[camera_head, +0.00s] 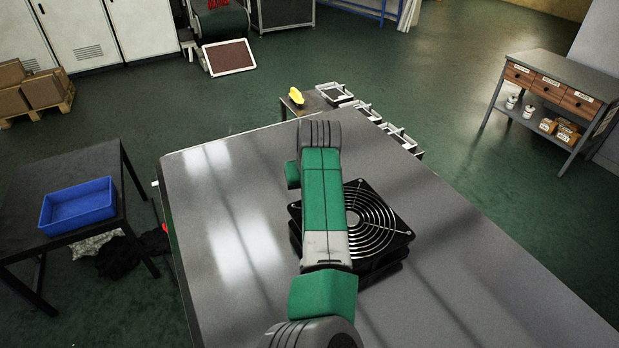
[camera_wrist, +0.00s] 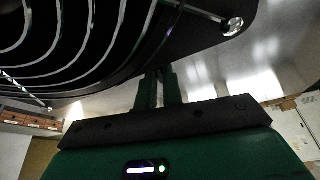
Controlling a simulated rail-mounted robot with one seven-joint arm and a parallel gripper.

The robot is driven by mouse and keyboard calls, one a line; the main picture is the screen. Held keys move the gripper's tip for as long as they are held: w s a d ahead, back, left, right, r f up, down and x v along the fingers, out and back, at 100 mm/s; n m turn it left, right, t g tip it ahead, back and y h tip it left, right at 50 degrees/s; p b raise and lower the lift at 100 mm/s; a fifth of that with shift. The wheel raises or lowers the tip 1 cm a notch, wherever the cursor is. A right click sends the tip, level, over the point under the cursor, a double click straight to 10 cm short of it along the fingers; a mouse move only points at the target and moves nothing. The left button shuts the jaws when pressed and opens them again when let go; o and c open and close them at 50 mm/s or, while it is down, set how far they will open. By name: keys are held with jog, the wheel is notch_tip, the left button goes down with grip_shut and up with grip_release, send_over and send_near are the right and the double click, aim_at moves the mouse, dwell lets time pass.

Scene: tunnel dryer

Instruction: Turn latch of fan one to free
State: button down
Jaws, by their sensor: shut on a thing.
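A black square fan (camera_head: 378,222) with a round ringed wire guard sits on the large grey metal top, partly behind my arm in the head view. In the wrist view the fan's guard (camera_wrist: 70,45) fills the upper left, with a bolt at the corner of its frame. My gripper (camera_wrist: 158,88) is at the fan's edge, its two fingers close together. It is shut on a small part there, which I take to be the latch of fan one. The latch is mostly hidden by the fingers, and its angle cannot be told. In the head view my arm hides the gripper.
The grey metal top (camera_head: 470,270) is clear around the fan. A dark table (camera_head: 100,160) with a blue bin (camera_head: 77,205) stands at left. A small table with a yellow object (camera_head: 296,96) and several trays (camera_head: 365,110) lie beyond. A drawer bench (camera_head: 555,85) stands at right.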

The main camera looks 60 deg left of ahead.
jog(key=m+p, duration=0.2)
jog(key=m+t+p, duration=0.1)
jog(key=p, duration=0.1)
jog(key=shift+s+a+r+m+h, duration=0.1)
jog(key=shift+s+r+m+h, duration=0.1)
jog(key=shift+r+m+h, duration=0.15)
jog(key=m+p, duration=0.1)
jog(key=m, duration=0.1)
jog(key=m+t+p, duration=0.1)
jog(key=shift+s+a+f+m+h, duration=0.1)
jog(key=shift+f+m+h, duration=0.1)
jog(key=shift+m+h, duration=0.15)
jog(key=m, duration=0.1)
jog(key=m+t+h, duration=0.1)
jog(key=m, duration=0.1)
jog(key=shift+a+f+m, duration=0.15)
jog(key=shift+m, duration=0.15)
jog(key=shift+a+m+h+b, duration=0.15)
jog(key=shift+m+h+b, duration=0.7)
jog(key=shift+m, duration=1.15)
jog(key=c, duration=1.5)
grip_release()
jog(key=shift+c, duration=0.2)
